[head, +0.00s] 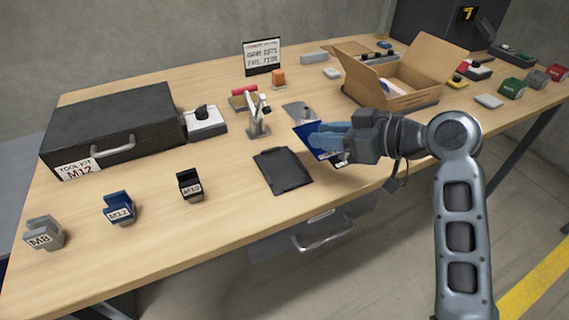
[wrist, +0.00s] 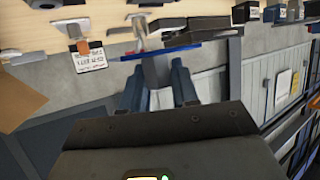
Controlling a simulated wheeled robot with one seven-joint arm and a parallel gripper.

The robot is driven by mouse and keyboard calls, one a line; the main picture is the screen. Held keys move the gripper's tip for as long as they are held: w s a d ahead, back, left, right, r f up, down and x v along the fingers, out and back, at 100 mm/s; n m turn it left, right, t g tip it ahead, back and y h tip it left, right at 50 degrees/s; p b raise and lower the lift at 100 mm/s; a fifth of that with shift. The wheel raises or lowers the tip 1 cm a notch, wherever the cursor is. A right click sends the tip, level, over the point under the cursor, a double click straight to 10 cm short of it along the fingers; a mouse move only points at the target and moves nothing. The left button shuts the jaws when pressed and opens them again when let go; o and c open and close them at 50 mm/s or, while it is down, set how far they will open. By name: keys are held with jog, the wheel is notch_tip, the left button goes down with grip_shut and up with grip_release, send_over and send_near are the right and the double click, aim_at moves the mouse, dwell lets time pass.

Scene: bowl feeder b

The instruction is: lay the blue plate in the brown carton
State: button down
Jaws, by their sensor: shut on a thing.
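The blue plate (head: 316,149) is held tilted in my gripper (head: 318,138), above the front edge of the table. The fingers cover part of it. In the wrist view the plate (wrist: 160,51) shows nearly edge-on across the two blue fingertips. The brown carton (head: 398,101) stands behind and to the right of my gripper with its flaps open. Something white and blue shows inside it, and its floor is partly hidden. A brown flap of it seems to show at the left of the wrist view (wrist: 18,98).
A black clipboard-like panel (head: 283,170) lies left of my gripper. A small metal clamp (head: 257,112) and a grey plate (head: 298,111) lie behind it. A black tool case (head: 110,125) fills the back left.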

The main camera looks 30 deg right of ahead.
send_over(286, 176)
notch_tip(286, 176, down, 5)
jog(key=shift+r, duration=0.2)
jog(key=shift+f, duration=1.8)
jog(key=shift+f, duration=0.1)
jog(key=shift+f, duration=0.15)
jog(key=c, duration=0.8)
grip_release()
jog(key=shift+c, duration=0.2)
